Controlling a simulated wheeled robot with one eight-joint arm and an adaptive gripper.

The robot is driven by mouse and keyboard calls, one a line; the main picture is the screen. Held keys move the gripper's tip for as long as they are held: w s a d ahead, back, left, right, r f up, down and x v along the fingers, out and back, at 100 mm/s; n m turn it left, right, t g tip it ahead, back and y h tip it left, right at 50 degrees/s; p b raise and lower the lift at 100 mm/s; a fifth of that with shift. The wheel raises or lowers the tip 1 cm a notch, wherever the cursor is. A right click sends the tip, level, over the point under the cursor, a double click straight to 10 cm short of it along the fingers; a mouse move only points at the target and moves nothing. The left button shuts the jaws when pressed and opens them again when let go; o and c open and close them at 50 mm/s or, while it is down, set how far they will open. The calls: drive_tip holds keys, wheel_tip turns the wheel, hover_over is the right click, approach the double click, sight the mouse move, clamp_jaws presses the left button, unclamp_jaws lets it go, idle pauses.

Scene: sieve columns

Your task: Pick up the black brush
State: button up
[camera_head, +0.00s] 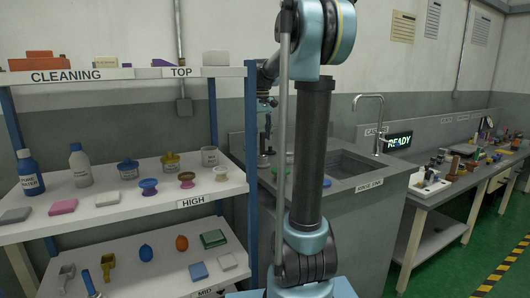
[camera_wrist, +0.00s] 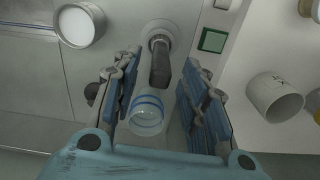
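In the wrist view, a dark, elongated thing (camera_wrist: 160,66) with a round grey end stands out between my fingers; it may be the black brush, but I cannot be sure. A clear round vessel with blue rings (camera_wrist: 147,112) is just below it in the picture, also between the fingers. My gripper (camera_wrist: 160,85) is open, with a blue-padded finger on each side. I cannot tell whether either finger touches anything. In the head view my gripper is over the sink counter, partly hidden by my arm, and I cannot make out the brush there.
In the wrist view a white cup (camera_wrist: 275,98) is at right, a green square (camera_wrist: 213,40) at upper right and a round pale container (camera_wrist: 78,24) at upper left. In the head view, a loaded shelf rack (camera_head: 120,208) is left; a sink (camera_head: 350,165) with tap is right.

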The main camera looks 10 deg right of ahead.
sight(262, 145)
drive_tip(key=shift+d+f, duration=0.15)
drive_tip(key=shift+f, duration=2.55)
clamp_jaws()
